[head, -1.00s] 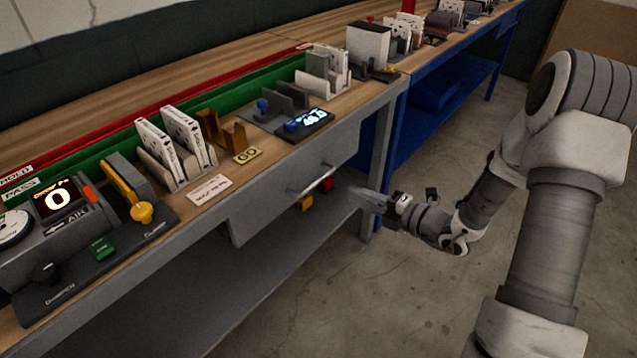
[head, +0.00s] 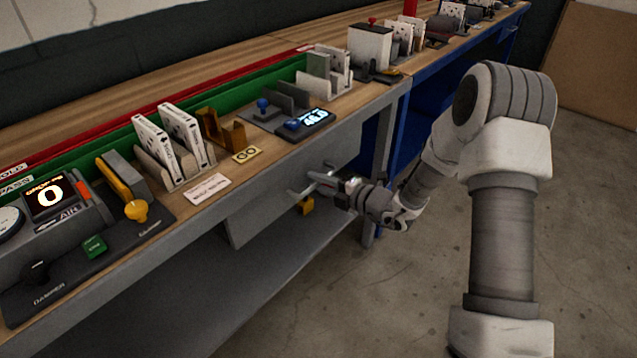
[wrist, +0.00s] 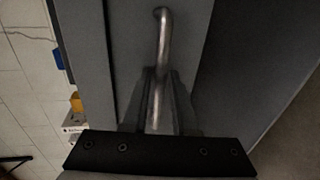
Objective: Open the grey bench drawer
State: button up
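The grey bench drawer (head: 262,213) hangs under the wooden bench top, and its front looks closed. A silver bar handle (head: 297,191) crosses its front. My gripper (head: 318,180) is at this handle. In the wrist view the handle (wrist: 162,45) runs down between my two fingers (wrist: 160,100), which lie close on both sides of it and look shut on it. The fingers hide part of the handle. The drawer front (wrist: 125,45) fills much of the wrist view behind it.
Card holders (head: 172,150), a lit display (head: 310,121) and a control panel (head: 90,245) stand on the bench top. A blue bench (head: 440,100) adjoins on the right. The concrete floor (head: 400,300) in front is clear.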

grip_shut()
dwell(1.3)
